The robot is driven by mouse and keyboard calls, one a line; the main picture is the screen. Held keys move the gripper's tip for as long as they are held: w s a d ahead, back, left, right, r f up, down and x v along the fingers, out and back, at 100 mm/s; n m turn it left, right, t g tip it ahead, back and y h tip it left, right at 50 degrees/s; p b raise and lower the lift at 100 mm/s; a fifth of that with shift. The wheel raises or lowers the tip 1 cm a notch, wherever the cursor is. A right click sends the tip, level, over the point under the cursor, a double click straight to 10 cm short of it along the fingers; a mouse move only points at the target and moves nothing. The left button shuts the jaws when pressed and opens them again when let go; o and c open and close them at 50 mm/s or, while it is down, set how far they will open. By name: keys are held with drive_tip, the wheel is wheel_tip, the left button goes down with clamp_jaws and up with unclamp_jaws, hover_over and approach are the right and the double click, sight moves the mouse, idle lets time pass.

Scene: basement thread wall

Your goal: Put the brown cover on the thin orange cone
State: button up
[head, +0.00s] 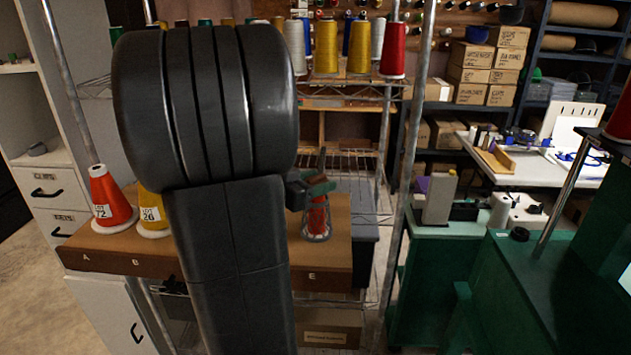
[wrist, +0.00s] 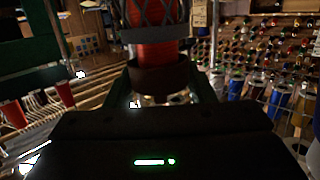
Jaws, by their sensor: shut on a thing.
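A thin orange-red cone (head: 317,217) stands upright at the right end of the wooden shelf, by the letter E, with netting around its lower part. In the wrist view, which looks upside down, the cone (wrist: 155,52) fills the top middle. My gripper (head: 318,187) is at the cone's upper end, with a green finger on each side. It is shut on the brown cover (wrist: 160,79), a dark brown band against the cone's narrow end. How far the cover sits over the cone cannot be told. In the head view my arm hides the shelf's middle.
A wider orange cone (head: 109,202) marked 72 and a yellow cone (head: 153,212) marked 26 stand at the shelf's left. Metal posts (head: 402,150) rise around the shelf. Several tall spools (head: 361,45) stand behind. A green machine table (head: 520,290) is at right.

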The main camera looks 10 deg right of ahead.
drive_tip(key=shift+f, duration=0.2)
drive_tip(key=shift+f, duration=0.1)
drive_tip(key=o, duration=1)
drive_tip(key=shift+a, duration=0.1)
drive_tip(key=b+v, duration=0.1)
drive_tip(key=v, duration=1.2)
drive_tip(key=shift+s+a, duration=0.2)
drive_tip(key=shift+a, duration=0.05)
drive_tip(key=p+x, duration=0.1)
drive_tip(key=x, duration=1.2)
drive_tip(key=shift+w+d, duration=0.2)
drive_tip(key=shift+d, duration=0.15)
drive_tip(key=shift+r, duration=0.2)
drive_tip(key=shift+f, duration=0.1)
